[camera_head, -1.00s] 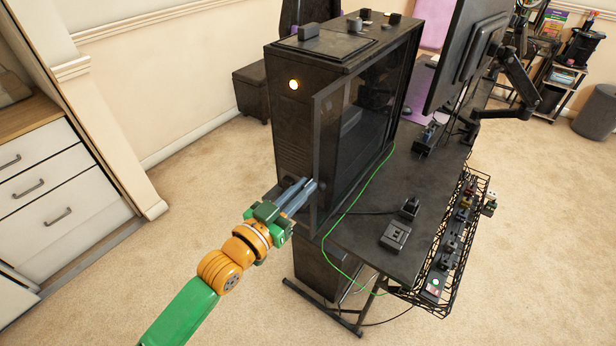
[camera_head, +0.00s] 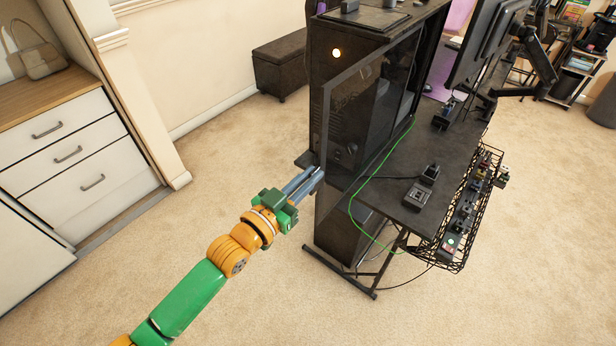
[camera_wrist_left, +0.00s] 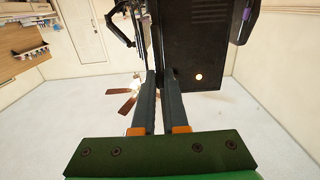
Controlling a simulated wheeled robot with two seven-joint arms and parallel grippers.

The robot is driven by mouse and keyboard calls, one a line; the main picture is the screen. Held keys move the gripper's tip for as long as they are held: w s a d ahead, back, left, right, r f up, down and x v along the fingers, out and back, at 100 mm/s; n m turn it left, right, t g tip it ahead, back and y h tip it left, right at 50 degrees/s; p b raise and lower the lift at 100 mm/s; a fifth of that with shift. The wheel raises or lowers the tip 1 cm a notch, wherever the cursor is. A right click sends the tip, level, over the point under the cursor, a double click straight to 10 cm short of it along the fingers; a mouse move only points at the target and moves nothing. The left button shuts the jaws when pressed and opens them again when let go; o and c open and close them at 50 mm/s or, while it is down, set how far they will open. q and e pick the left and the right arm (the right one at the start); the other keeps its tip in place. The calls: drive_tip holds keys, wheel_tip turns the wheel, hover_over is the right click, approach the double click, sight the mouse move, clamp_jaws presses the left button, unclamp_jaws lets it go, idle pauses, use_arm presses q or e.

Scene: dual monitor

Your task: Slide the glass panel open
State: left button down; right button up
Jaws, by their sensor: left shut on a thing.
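The glass panel (camera_head: 365,95) is a dark, see-through sheet with a dark frame on the right side of the black computer tower (camera_head: 331,32). Its near edge sticks out past the tower's lit front face. My left gripper (camera_head: 319,174) is at the lower part of that near edge. Its two grey fingers are shut on the panel there. In the left wrist view, the fingers (camera_wrist_left: 158,76) point at the panel, which is seen nearly edge-on, with the tower beside it on the right. My right gripper is not in view.
The tower stands on a black desk (camera_head: 398,172) with a green cable (camera_head: 377,172) and a small black box (camera_head: 417,195). A monitor (camera_head: 485,45) is at the back right. A wire basket (camera_head: 470,215) hangs on the desk's right side. Carpet in front is clear.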

use_arm(q)
drive_tip(key=c, duration=0.9)
unclamp_jaws()
drive_tip(key=shift+c, duration=0.2)
drive_tip(key=v, duration=0.7)
drive_tip(key=shift+b, duration=0.4)
